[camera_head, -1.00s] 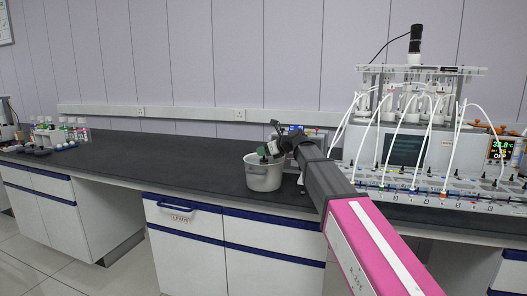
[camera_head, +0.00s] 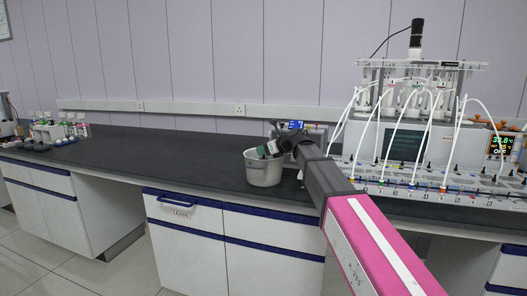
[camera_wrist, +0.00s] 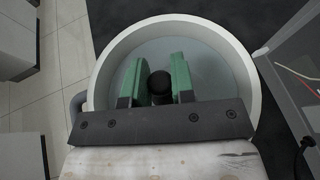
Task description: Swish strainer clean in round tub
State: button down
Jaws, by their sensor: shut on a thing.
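The round tub (camera_head: 263,173) is a light grey pot with a side handle, standing on the dark bench top near its front edge. In the wrist view its pale rim (camera_wrist: 243,75) rings a bluish-grey inside that looks like liquid. My gripper (camera_head: 268,147) is over the tub, pointing down into it. In the wrist view its green fingers (camera_wrist: 160,80) are closed on a dark round-ended piece (camera_wrist: 161,84), which seems to be the strainer's handle. The rest of the strainer is hidden below the fingers, so I cannot tell how deep it sits.
A reactor unit (camera_head: 405,145) with white tubes stands to the right of the tub. A small device with a blue display (camera_head: 296,125) is behind my gripper. Bottles and small items (camera_head: 58,130) are at the far left. The bench between is clear.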

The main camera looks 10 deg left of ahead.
jog(key=shift+r, duration=1.1)
jog(key=shift+f, duration=0.1)
jog(key=shift+f, duration=1.25)
jog(key=shift+s+d+f, duration=0.15)
jog(key=shift+s+f, duration=0.05)
jog(key=shift+f, duration=0.3)
jog(key=shift+r, duration=0.1)
jog(key=shift+w+r, duration=0.2)
jog(key=shift+r, duration=1.5)
